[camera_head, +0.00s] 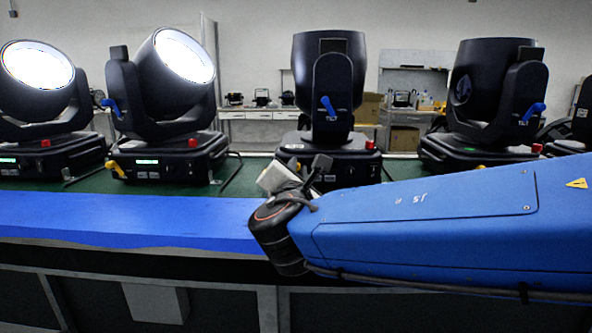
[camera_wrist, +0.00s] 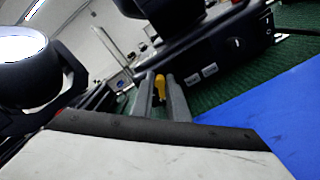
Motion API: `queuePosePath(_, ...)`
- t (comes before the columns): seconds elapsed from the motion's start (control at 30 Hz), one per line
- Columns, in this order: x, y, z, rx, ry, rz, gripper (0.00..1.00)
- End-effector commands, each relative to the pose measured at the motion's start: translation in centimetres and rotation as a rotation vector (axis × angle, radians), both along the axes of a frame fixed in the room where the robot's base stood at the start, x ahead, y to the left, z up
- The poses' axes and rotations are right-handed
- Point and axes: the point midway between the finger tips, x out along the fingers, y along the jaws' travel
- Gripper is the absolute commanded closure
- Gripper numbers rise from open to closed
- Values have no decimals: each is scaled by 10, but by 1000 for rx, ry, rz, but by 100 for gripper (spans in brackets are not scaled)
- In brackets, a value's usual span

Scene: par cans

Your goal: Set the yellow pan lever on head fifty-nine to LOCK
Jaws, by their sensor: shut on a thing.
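The yellow pan lever (camera_wrist: 160,86) shows in the wrist view between my two grey fingers, at the corner of a black head base (camera_wrist: 222,52). My gripper (camera_wrist: 162,92) is shut on this lever. In the head view my gripper (camera_head: 314,168) reaches the front left of the middle moving head (camera_head: 328,85), and this lever is hidden behind it. I cannot read a head number or the LOCK marking, so the lever's setting is unclear. A blue tilt lever (camera_head: 328,107) sits higher on the middle head's yoke.
Lit heads stand at the left (camera_head: 38,85) and centre left (camera_head: 170,80); the latter has its own yellow lever (camera_head: 116,168). Another head (camera_head: 490,95) stands at the right. A blue bench edge (camera_head: 130,222) runs in front of the green mat. Thin metal handles stick out between bases.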

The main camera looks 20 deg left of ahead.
Motion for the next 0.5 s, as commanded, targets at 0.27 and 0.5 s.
queuePosePath(0.27, 0, 1, 0, 3, 0, 4, 100)
queuePosePath(0.5, 0, 1, 0, 2, 0, 2, 68)
